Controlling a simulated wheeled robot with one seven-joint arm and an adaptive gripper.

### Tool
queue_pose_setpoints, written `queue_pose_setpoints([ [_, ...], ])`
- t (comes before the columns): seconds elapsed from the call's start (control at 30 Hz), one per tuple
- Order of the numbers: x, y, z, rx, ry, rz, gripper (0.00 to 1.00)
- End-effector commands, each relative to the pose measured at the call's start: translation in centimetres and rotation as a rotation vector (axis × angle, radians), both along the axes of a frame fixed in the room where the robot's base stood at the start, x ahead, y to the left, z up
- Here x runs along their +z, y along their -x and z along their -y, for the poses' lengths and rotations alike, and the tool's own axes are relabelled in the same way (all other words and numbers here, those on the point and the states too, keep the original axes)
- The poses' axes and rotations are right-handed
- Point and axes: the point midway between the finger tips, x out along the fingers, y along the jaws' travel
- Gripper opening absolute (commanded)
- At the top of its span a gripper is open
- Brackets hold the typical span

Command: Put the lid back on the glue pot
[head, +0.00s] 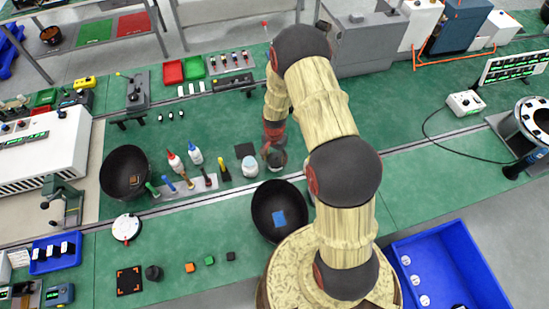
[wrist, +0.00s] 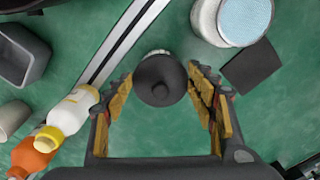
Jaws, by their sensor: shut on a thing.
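My gripper (wrist: 161,80) is shut on a dark round lid (wrist: 159,78) with a knob on top. The lid is between the fingertips in the wrist view. In the head view my gripper (head: 274,156) is over the green bench, just right of a white pot (head: 249,169). The pot, which I take for the glue pot, also shows at the top right of the wrist view (wrist: 206,22) with a pale blue speckled top (wrist: 244,18). The lid is beside the pot and apart from it. A pale edge shows just behind the lid; I cannot tell what it belongs to.
A dark square pad (wrist: 253,68) lies bare next to the pot. A black bowl (head: 262,225) stands in front. Several bottles, one with a yellow cap (wrist: 75,112), and a grey bin (wrist: 22,52) are left in the wrist view. A pale rail (wrist: 125,38) crosses the bench.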

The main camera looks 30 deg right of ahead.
Motion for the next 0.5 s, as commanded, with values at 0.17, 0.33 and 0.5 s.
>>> queue_pose_setpoints([
  [0.17, 0.01, -0.01, 0.00, 0.000, 0.000, 0.000, 0.62],
  [0.33, 0.01, -0.01, 0.00, 0.000, 0.000, 0.000, 0.72],
  [0.5, 0.01, -0.01, 0.00, 0.000, 0.000, 0.000, 0.78],
])
